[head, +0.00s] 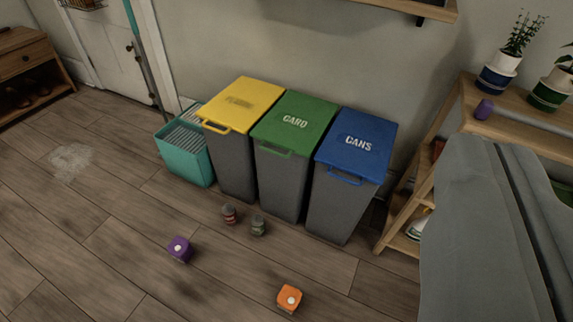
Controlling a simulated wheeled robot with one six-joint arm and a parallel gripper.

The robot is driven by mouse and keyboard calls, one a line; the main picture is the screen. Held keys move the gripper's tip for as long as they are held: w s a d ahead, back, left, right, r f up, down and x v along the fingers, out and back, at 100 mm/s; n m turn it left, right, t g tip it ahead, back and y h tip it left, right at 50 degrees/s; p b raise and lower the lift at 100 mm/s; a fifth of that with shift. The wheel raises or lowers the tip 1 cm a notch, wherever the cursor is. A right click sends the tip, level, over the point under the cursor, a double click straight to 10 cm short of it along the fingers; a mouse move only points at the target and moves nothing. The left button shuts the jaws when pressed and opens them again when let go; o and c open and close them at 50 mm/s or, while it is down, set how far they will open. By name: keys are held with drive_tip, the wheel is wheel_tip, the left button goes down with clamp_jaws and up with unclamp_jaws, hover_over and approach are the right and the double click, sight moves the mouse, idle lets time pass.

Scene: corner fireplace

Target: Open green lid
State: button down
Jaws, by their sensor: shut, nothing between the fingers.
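The green lid (296,122), marked CARD, lies closed on the middle of three grey bins. Its green handle (274,149) sticks out at the front edge. My gripper (497,147) shows as long grey fingers at the lower right, shut with nothing between them. It is to the right of the green lid and apart from it in the picture. The blue lid and its bin lie between them in the picture.
A yellow lid (240,103) is left of the green one and a blue lid (357,145) right of it, both closed. A teal crate (188,160) stands left. Small cans (258,225), a purple cube (180,249) and an orange cube (289,298) lie on the floor. A wooden shelf (400,212) stands right.

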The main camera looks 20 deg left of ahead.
drive_tip(key=w+a+f+n+g+h, duration=0.1)
drive_tip(key=w+a+f+n+g, duration=0.2)
drive_tip(key=w+a+f+n, duration=0.8)
drive_tip(key=w+f+n+g+h, duration=0.25)
drive_tip(key=w+f+n, duration=0.45)
drive_tip(key=w+f, duration=1.05)
drive_tip(key=w+a+f+n+y, duration=0.1)
drive_tip(key=w+a+f+n, duration=0.35)
drive_tip(key=a+f, duration=0.4)
drive_tip(key=w+a+f+n+y, duration=0.1)
drive_tip(key=w+a+f+n, duration=0.2)
drive_tip(key=a+f+n, duration=0.55)
drive_tip(key=w+a+f+n+y, duration=0.1)
drive_tip(key=w+a+f+n, duration=0.25)
drive_tip(key=f, duration=0.85)
drive_tip(key=r+x, duration=0.1)
drive_tip(key=x, duration=0.8)
drive_tip(key=r, duration=0.1)
drive_tip(key=w+r, duration=0.1)
drive_tip(key=r+t, duration=0.1)
drive_tip(key=shift+w+a+r, duration=0.2)
drive_tip(key=shift+w+a, duration=0.1)
drive_tip(key=shift+a, duration=0.1)
drive_tip(key=shift+r, duration=0.1)
